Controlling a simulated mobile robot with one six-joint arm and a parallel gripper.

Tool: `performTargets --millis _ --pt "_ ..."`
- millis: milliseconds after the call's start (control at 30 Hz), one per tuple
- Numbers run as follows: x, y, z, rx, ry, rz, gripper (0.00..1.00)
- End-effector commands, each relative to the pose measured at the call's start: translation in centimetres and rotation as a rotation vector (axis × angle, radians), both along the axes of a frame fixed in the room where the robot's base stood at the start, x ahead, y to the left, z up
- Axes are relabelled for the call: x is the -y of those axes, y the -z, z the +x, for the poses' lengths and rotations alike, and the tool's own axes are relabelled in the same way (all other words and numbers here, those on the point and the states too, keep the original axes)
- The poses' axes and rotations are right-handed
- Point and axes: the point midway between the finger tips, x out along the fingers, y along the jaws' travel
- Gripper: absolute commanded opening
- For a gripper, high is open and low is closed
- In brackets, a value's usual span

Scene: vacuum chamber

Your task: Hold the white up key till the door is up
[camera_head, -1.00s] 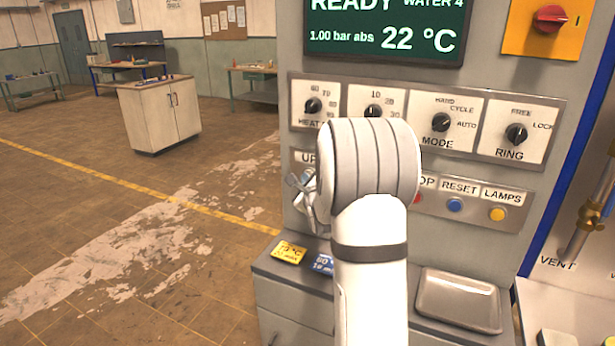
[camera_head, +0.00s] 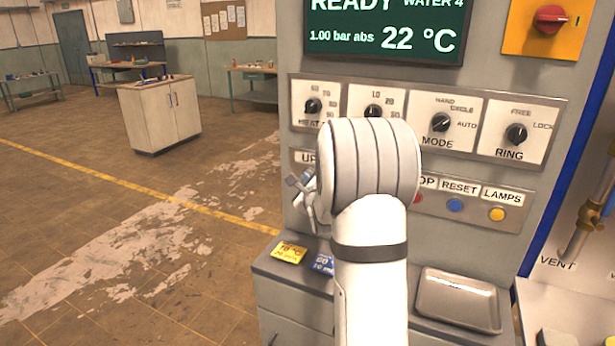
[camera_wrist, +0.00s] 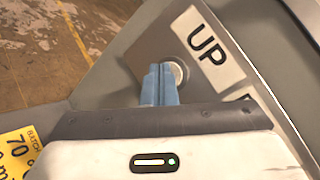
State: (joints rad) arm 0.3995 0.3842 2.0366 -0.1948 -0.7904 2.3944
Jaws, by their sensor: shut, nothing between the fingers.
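The white up key (camera_wrist: 177,74) shows in the wrist view as a pale round button beside the UP label (camera_wrist: 208,50). My gripper (camera_wrist: 160,72) is shut and empty, its blue fingertips in front of the key and covering part of it. I cannot tell whether the tips touch or press it. In the head view my gripper (camera_head: 305,182) is at the left of the button row, just below the UP label (camera_head: 306,157), and my arm hides the key. The door is not in view.
The panel has the MODE knob (camera_head: 441,122), the RING knob (camera_head: 516,134), the blue RESET button (camera_head: 455,205) and the yellow LAMPS button (camera_head: 497,214). The screen (camera_head: 385,30) reads READY and 22 °C. A metal tray (camera_head: 458,300) lies on the ledge below.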

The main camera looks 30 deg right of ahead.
Motion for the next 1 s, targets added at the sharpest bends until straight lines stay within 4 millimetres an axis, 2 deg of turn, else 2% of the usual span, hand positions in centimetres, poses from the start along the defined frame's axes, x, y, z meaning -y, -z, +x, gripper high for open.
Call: performTargets --millis 767,1000 --pt "0.02 -0.01 0.00 0.001 0.001 0.000 0.00" --pt "-0.63 0.10 -0.48 0.001 0.000 0.000 0.00"
